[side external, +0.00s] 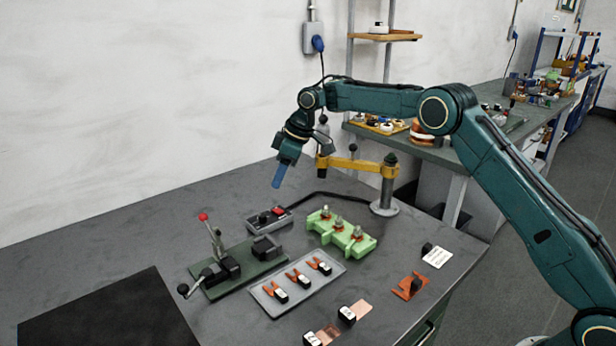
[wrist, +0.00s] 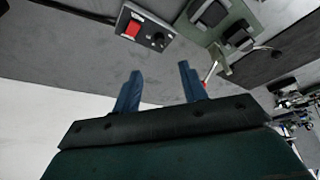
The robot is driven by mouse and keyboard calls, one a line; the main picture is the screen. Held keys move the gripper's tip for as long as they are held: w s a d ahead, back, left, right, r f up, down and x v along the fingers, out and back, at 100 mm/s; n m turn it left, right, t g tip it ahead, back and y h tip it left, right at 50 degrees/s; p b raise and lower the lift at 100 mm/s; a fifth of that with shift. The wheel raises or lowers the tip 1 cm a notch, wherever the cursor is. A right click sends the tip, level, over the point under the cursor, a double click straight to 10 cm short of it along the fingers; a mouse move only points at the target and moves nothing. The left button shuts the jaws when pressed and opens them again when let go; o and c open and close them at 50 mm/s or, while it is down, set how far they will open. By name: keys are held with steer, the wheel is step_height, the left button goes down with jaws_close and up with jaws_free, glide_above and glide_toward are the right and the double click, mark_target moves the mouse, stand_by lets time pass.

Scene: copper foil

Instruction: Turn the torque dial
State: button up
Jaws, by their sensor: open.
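A small grey control box (side external: 269,221) stands on the dark table, with a red rocker switch (side external: 279,211) and a black round dial (side external: 263,217) on its top. In the wrist view the box (wrist: 148,24) is at the upper middle, with the red switch (wrist: 133,28) left of the black dial (wrist: 158,40). Small lettering by them is too small to read. My gripper (side external: 277,184) hangs above and behind the box, with blue fingers pointing down. In the wrist view its fingers (wrist: 160,70) are apart with nothing between them, clear of the dial.
A lever press with a red ball (side external: 203,216) stands left of the box. A green fixture (side external: 342,236) and a yellow swing arm (side external: 355,166) on a post stand to its right. A grey tray (side external: 318,291) holds clips in front.

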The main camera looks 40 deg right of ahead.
mark_target(263, 215)
steer(key=x, duration=1.3)
jaws_close()
